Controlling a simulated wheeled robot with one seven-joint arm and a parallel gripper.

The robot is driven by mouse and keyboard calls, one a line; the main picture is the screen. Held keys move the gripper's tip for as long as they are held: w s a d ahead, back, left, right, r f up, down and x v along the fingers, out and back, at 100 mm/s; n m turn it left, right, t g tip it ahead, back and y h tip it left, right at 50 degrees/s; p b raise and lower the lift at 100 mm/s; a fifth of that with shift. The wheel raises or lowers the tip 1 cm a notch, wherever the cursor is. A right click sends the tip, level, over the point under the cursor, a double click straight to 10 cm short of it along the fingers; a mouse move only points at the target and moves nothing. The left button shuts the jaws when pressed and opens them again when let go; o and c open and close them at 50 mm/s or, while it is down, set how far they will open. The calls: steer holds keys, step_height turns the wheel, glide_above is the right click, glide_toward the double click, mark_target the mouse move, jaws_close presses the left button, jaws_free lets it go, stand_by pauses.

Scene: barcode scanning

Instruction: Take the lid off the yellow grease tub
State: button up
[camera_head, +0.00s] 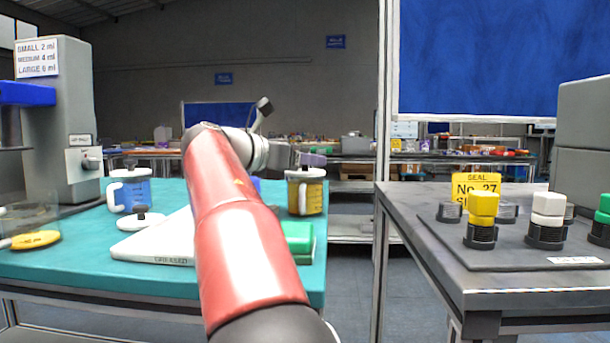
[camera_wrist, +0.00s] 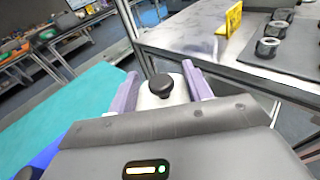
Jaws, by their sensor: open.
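The yellow grease tub (camera_head: 309,199) stands upright near the right side of the teal table, partly hidden by my arm. Its pale lid (camera_head: 305,173) sits on top. In the wrist view a pale lid (camera_wrist: 158,98) with a black knob (camera_wrist: 160,86) shows between my purple fingers. My gripper (camera_head: 312,159) is at the top of the yellow tub. The gripper also shows in the wrist view (camera_wrist: 160,84), open, with one finger on each side of the knob. Whether the fingers touch the lid is unclear.
A blue tub (camera_head: 137,192) stands left on the teal table (camera_head: 60,264). A loose white lid (camera_head: 141,221) lies near a white board (camera_head: 160,247). A green block (camera_head: 299,238) is by the right edge. A grey table (camera_head: 410,204) holds several knobbed parts.

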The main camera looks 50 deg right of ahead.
steer(key=shift+d, duration=0.3)
steer(key=c, duration=1)
